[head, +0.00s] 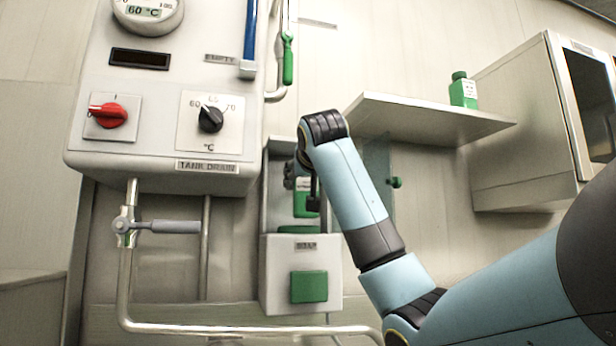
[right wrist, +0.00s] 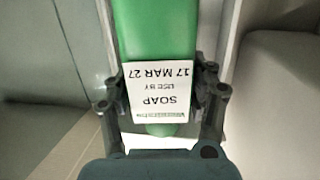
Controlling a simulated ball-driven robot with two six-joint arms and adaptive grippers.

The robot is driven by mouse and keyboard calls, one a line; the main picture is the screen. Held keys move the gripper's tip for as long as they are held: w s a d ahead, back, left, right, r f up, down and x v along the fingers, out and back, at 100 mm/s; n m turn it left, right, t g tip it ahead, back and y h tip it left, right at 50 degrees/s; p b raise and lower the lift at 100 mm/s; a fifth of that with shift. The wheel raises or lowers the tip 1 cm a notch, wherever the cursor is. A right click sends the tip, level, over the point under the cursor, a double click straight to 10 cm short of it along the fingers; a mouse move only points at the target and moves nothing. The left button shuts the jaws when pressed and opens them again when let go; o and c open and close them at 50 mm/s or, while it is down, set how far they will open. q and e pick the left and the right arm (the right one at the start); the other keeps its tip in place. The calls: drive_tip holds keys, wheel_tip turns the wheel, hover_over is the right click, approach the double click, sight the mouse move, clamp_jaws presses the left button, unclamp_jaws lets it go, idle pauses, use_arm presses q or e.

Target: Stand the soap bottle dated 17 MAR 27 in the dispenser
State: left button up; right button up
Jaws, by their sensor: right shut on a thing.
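The soap bottle (right wrist: 155,38) is green. Its white label reads SOAP, USE BY 17 MAR 27, upside down in the right wrist view. My right gripper (right wrist: 160,92) is shut on it, one finger on each side of the label. In the head view the bottle (head: 302,206) is inside the dispenser's upper opening, partly hidden by my right gripper (head: 306,186). The dispenser (head: 275,292) is a grey housing with a green front button (head: 309,287). A green strip (head: 299,230) shows under the bottle; I cannot tell whether they touch. My left gripper is out of view.
A second green bottle (head: 463,92) stands on the wall shelf (head: 425,122), right of the dispenser. A clear panel with a green knob (head: 396,183) is beside the dispenser. The control box (head: 165,155) and pipes (head: 124,285) are at left.

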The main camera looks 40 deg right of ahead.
drive_tip(key=shift+a+f+x, duration=0.15)
drive_tip(key=shift+f+x, duration=0.05)
drive_tip(key=shift+x, duration=1.25)
drive_tip(key=shift+a+f+x, duration=0.15)
drive_tip(key=shift+x, duration=1.3)
drive_tip(key=shift+w+a, duration=0.1)
drive_tip(key=shift+w, duration=0.05)
drive_tip(key=o, duration=1.7)
drive_tip(key=shift+o, duration=0.2)
drive_tip(key=shift+f, duration=0.15)
drive_tip(key=shift+o, duration=1.4)
